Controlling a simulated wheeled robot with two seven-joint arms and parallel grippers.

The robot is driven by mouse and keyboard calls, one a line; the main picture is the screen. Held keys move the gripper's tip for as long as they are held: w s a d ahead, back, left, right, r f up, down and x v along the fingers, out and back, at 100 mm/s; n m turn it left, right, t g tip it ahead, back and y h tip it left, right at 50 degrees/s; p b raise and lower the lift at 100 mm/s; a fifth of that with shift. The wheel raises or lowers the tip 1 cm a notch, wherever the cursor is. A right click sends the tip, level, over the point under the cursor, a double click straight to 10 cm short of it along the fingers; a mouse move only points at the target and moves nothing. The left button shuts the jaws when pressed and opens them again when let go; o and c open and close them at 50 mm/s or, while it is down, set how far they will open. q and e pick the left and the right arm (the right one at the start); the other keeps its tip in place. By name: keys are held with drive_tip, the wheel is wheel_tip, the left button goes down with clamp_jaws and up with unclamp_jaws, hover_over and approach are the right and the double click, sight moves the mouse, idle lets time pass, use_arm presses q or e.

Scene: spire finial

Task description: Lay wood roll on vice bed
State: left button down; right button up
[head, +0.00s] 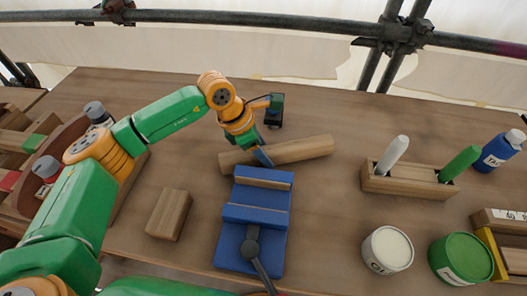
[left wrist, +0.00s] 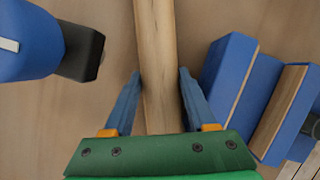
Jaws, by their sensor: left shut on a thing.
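The wood roll (head: 300,150) is a long pale brown bar just behind the vice. It also runs up the middle of the left wrist view (left wrist: 155,60). My left gripper (head: 264,157) is shut on it left of its middle, with one blue finger on each side in the left wrist view (left wrist: 158,85). I cannot tell whether the roll touches the table. The blue vice (head: 230,245) has wood-lined jaws, a bed between them and a dark handle at its front. The vice shows at the right of the left wrist view (left wrist: 225,75). My right gripper is out of view.
A wood block (head: 168,214) lies left of the vice. A wooden marker holder (head: 405,187), a white tin (head: 388,250), a green tin (head: 462,260) and a blue bottle (head: 497,150) stand to the right. A blue and black object (left wrist: 30,45) is near the roll.

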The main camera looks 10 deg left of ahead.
use_arm(q)
drive_tip(key=shift+f, duration=0.75)
drive_tip(key=c, duration=0.5)
unclamp_jaws()
